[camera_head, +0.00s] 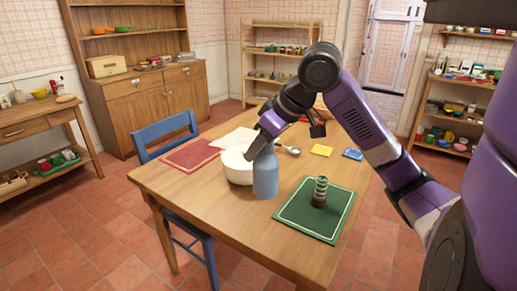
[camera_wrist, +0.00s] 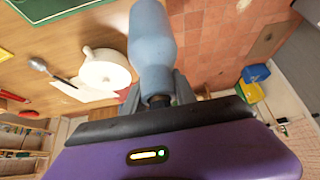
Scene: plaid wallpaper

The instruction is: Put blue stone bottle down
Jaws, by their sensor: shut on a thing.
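The blue stone bottle (camera_head: 265,176) is upright at the near left part of the wooden table (camera_head: 232,220), beside a white bowl (camera_head: 236,168). My gripper (camera_head: 262,142) comes down from above and is shut on the bottle's neck. In the wrist view the bottle (camera_wrist: 151,45) extends out from between the fingers (camera_wrist: 160,98). I cannot tell whether its base touches the table.
A green mat (camera_head: 300,222) with a striped cylinder (camera_head: 320,192) lies right of the bottle. A red mat (camera_head: 189,156), a spoon (camera_head: 290,150), and yellow (camera_head: 322,150) and blue (camera_head: 353,154) items lie farther back. A blue chair (camera_head: 166,130) stands at the left. The table's front corner is bare.

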